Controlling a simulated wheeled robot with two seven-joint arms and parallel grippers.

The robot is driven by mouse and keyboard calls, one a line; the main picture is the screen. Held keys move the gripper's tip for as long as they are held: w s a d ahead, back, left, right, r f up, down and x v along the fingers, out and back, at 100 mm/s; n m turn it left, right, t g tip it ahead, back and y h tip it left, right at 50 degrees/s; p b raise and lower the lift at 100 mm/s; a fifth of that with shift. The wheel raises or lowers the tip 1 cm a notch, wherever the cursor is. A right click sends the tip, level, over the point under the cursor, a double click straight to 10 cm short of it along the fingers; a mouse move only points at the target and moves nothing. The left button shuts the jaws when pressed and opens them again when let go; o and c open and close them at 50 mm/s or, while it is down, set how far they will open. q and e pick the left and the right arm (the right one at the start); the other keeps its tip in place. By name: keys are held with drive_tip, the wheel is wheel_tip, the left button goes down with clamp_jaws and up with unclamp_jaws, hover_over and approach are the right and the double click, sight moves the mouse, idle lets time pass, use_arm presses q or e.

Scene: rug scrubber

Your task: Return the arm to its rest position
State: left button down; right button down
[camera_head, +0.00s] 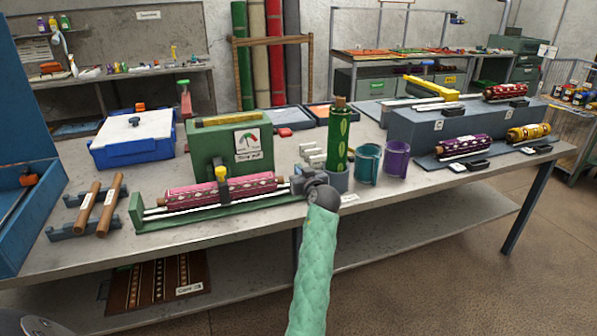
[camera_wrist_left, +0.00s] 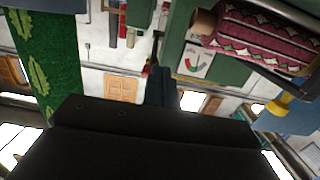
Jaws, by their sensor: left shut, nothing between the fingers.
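My left gripper (camera_head: 299,181) is at the end of my light green sleeved arm, which rises from the bottom of the head view. It is shut and empty. It is near the right end of the green scrubber machine's tray, close to the pink patterned rug roll (camera_head: 222,191). The green rolled rug (camera_head: 339,140) stands upright in a grey cup just beyond and right of the gripper. In the left wrist view, the dark gripper fingers (camera_wrist_left: 162,88) are together, with the pink roll at upper right and the green rug at left. My right gripper is not seen.
The green machine (camera_head: 222,146) with a gauge stands behind the roll. A teal cup (camera_head: 367,162) and a purple cup (camera_head: 397,159) stand to the right. A blue bin (camera_head: 133,152) and wooden rods (camera_head: 89,206) are at left. The space before the table's front edge is open.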

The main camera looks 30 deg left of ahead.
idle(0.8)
use_arm(q)
drive_tip(key=s+d+f+m+h, duration=0.1)
drive_tip(key=s+d+m+h, duration=0.5)
drive_tip(key=d, duration=0.5)
drive_tip(key=s+d+f+m+g+h, duration=0.35)
drive_tip(key=s+d+f+h, duration=0.35)
drive_tip(key=s+d+f, duration=0.5)
drive_tip(key=s+d+f+m+g, duration=0.1)
drive_tip(key=s+f, duration=0.4)
drive_tip(key=s, duration=0.6)
drive_tip(key=s+d+f+g+h, duration=0.1)
drive_tip(key=s+d+f+g, duration=0.1)
drive_tip(key=s+f, duration=0.4)
drive_tip(key=s+d+f+m+g, duration=0.1)
drive_tip(key=s+d+f, duration=0.3)
drive_tip(key=s, duration=1.2)
drive_tip(key=shift+s+f+m+g, duration=0.35)
drive_tip(key=shift+f+g, duration=0.3)
drive_tip(key=shift+f, duration=0.3)
